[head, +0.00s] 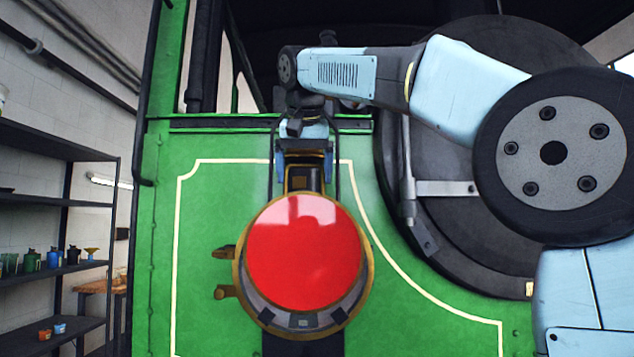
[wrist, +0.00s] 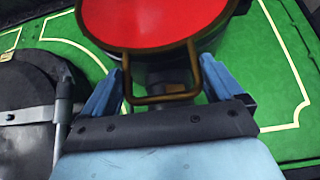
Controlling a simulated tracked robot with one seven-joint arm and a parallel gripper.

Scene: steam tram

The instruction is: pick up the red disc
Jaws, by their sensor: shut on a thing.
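The red disc (head: 304,252) is a round, glossy red face in a brass rim, on a dark lamp-like body. It faces me in front of the green tram panel. In the wrist view the red disc (wrist: 150,20) is at the top, cut off by the frame edge. In the wrist view my gripper (wrist: 165,80) has a finger on each side of a brass loop handle (wrist: 165,98). The exact contact is partly hidden, and I cannot tell whether the body touches the panel.
The green panel (head: 215,300) with cream lining fills the middle. A large dark round tram part (head: 480,235) stands at the right, behind my arm. Dark shelves (head: 55,202) with small pots and bottles stand at the left.

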